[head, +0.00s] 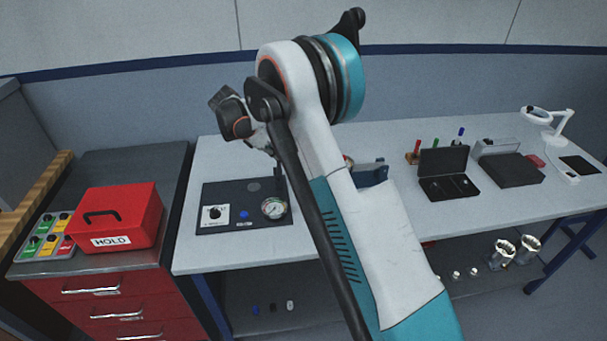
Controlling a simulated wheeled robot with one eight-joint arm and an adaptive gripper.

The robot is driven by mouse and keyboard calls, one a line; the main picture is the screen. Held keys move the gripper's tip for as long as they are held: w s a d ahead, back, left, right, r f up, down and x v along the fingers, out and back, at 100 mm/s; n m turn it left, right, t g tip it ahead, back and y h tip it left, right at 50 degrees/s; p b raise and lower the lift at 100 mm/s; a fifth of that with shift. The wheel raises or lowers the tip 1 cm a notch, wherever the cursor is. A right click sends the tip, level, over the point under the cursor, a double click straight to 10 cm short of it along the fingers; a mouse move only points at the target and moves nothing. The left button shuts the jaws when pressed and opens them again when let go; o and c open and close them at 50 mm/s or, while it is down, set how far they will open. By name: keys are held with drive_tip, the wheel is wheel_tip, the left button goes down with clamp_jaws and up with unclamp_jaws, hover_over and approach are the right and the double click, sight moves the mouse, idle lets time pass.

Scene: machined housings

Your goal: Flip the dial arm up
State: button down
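A dark plate (250,188) lies on the left part of the grey bench. It carries a white box with a black knob (213,214), a blue button (244,214) and a round white-faced dial gauge (274,208) at its right front corner. A dark post or lever stands beside the gauge, partly covered by my arm. I cannot tell for sure which part is the dial arm, or its position. My gripper (235,118) is up in the air above and behind the plate, apart from it. Its fingers are too small and overlapped to read.
My arm hides the bench middle, where a blue-grey fixture (372,173) partly shows. An open black case (447,176), a closed dark case (511,170) and a magnifier lamp (546,122) stand right. A red HOLD box (117,215) sits on the left cabinet.

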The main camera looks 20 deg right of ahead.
drive_tip(key=b+x, duration=0.3)
drive_tip(key=x, duration=0.7)
drive_tip(key=shift+b, duration=0.35)
